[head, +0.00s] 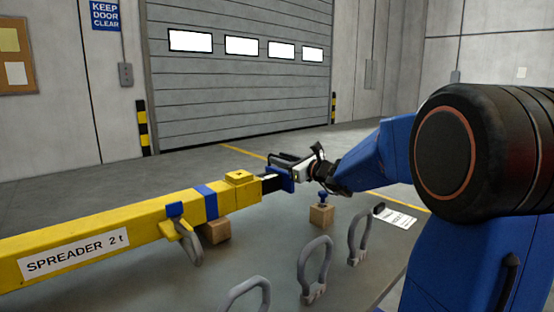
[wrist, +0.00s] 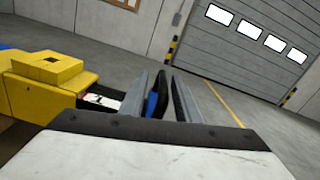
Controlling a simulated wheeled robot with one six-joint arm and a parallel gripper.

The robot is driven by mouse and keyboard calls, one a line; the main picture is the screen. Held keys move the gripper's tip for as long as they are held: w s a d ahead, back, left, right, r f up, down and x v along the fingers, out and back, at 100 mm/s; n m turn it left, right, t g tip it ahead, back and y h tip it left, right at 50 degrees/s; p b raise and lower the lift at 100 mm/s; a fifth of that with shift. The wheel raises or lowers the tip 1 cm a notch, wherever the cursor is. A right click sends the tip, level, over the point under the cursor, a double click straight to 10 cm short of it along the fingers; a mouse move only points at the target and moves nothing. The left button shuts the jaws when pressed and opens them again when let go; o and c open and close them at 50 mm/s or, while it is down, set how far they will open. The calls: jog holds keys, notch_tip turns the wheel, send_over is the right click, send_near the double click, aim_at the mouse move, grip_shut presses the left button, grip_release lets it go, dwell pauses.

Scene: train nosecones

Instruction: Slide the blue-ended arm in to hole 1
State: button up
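The yellow spreader beam (head: 115,243) runs from the left to the middle in the head view; its end block with a dark hole also shows in the wrist view (wrist: 45,70). A black inner arm (head: 268,184) sticks out of the beam's end and carries a blue end piece (head: 284,177). My gripper (head: 290,162) is at this blue end. In the wrist view its fingers stand apart, with part of the blue end (wrist: 152,104) and a dark piece between them. Whether the fingers press on it cannot be told. A blue-topped pin (head: 322,197) stands on a small wooden block.
Several grey shackles (head: 314,262) stand along the front of the grey table (head: 260,250). A wooden block (head: 215,231) sits under the beam. A white paper (head: 397,218) lies at the right. The floor behind, before the shutter door, is clear.

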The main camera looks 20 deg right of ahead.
jog(key=v, duration=1.4)
jog(key=shift+s, duration=0.35)
